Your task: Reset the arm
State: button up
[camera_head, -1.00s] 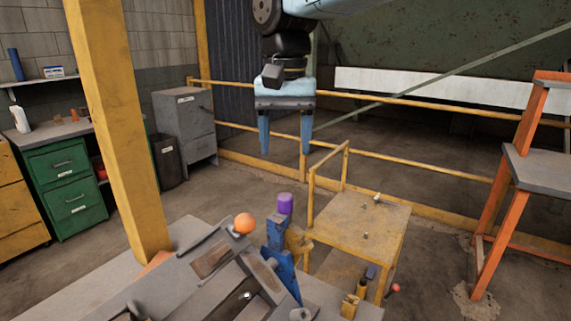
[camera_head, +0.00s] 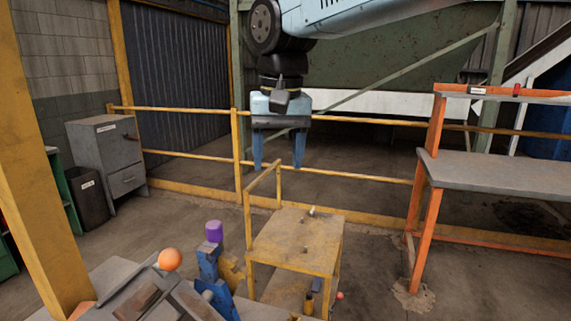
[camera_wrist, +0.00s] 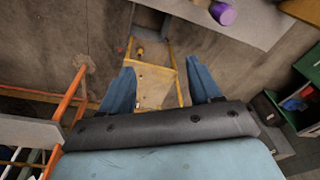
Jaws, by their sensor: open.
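My gripper (camera_head: 279,165) hangs in the upper middle of the head view, pointing down, with its two blue fingers apart and nothing between them. In the wrist view my gripper (camera_wrist: 160,92) also shows its fingers spread, with a yellow metal stand and the floor seen between and beyond them. My arm comes in from the top right of the head view, above the yellow railing. The gripper appears clear of all surfaces.
A yellow stand (camera_head: 295,243) is below my gripper. A workbench with an orange ball (camera_head: 169,259) and a purple cylinder (camera_head: 214,231) is at lower left. An orange-framed table (camera_head: 490,178) stands right. A yellow post (camera_head: 35,190) and grey cabinet (camera_head: 108,165) are left.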

jog(key=s+d+f+m+t, duration=0.1)
jog(key=s+d+f, duration=0.1)
jog(key=d, duration=0.7)
jog(key=s+d+f+t, duration=0.2)
jog(key=s+d+f, duration=0.1)
jog(key=d, duration=0.6)
jog(key=s+d+f+m+t, duration=0.1)
jog(key=s+d+f, duration=0.2)
jog(key=d, duration=0.6)
jog(key=shift+f+m+h, duration=0.3)
jog(key=shift+f, duration=0.35)
